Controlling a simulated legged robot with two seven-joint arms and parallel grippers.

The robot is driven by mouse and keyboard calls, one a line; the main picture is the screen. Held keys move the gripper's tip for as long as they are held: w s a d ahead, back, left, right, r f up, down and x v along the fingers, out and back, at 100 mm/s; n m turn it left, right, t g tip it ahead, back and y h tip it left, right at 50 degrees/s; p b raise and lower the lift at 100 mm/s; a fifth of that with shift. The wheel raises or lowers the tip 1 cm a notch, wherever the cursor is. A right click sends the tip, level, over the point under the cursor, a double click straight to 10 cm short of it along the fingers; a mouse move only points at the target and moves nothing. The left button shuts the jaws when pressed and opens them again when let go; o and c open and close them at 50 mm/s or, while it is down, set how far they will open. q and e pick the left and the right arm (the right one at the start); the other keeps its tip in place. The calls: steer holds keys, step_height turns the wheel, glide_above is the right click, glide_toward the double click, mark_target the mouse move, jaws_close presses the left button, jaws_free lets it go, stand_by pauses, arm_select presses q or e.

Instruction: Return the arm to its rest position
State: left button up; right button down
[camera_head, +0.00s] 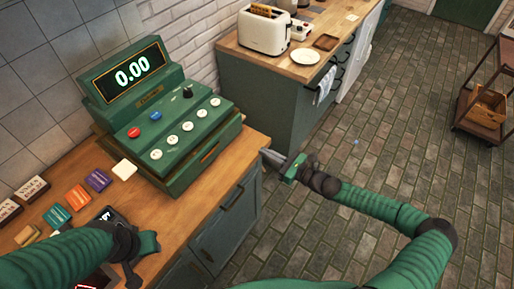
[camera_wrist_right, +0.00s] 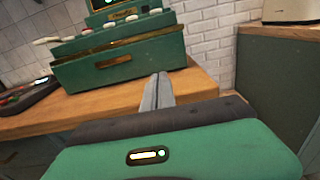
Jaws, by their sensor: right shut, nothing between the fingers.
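My right gripper (camera_head: 275,157) is shut and empty, off the right end of the wooden counter, beside the green cash register. In the right wrist view its closed grey fingers (camera_wrist_right: 157,92) point toward the counter edge and the register. My right arm reaches in from the lower right, bent at the elbow. My left gripper (camera_head: 146,262) is over the front of the counter at the lower left, next to a dark card device. Whether its fingers are open or shut is not clear.
The green cash register (camera_head: 160,120) reads 0.00 and stands on the wooden counter (camera_head: 200,207). Several coloured blocks lie left of it. A second counter (camera_head: 290,68) holds a toaster (camera_head: 263,32) and a white plate (camera_head: 305,57). The brick floor (camera_head: 400,140) at right is open, with a cart (camera_head: 485,100) beyond.

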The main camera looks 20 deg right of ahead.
steer(key=s+a+f+n+g+h, duration=0.1)
steer(key=s+a+f+n+g, duration=0.4)
steer(key=s+n, duration=0.35)
steer(key=s+a+f+n+g+h, duration=0.1)
steer(key=s+a+f+n+g, duration=0.2)
steer(key=s+a+n+g, duration=0.55)
steer(key=s+d+r+n+g+h, duration=0.1)
steer(key=s+d+n+h, duration=0.3)
steer(key=s+d, duration=0.3)
steer(key=d+r+n+t+h, duration=0.1)
steer(key=d+r+n+h, duration=0.1)
steer(key=r, duration=0.4)
steer(key=d+r+n+t+h, duration=0.2)
steer(key=r+n+h, duration=0.1)
steer(key=r+n, duration=0.2)
step_height(320, 180, up, 2)
steer(key=shift+s+d, duration=0.35)
steer(key=shift+d, duration=0.05)
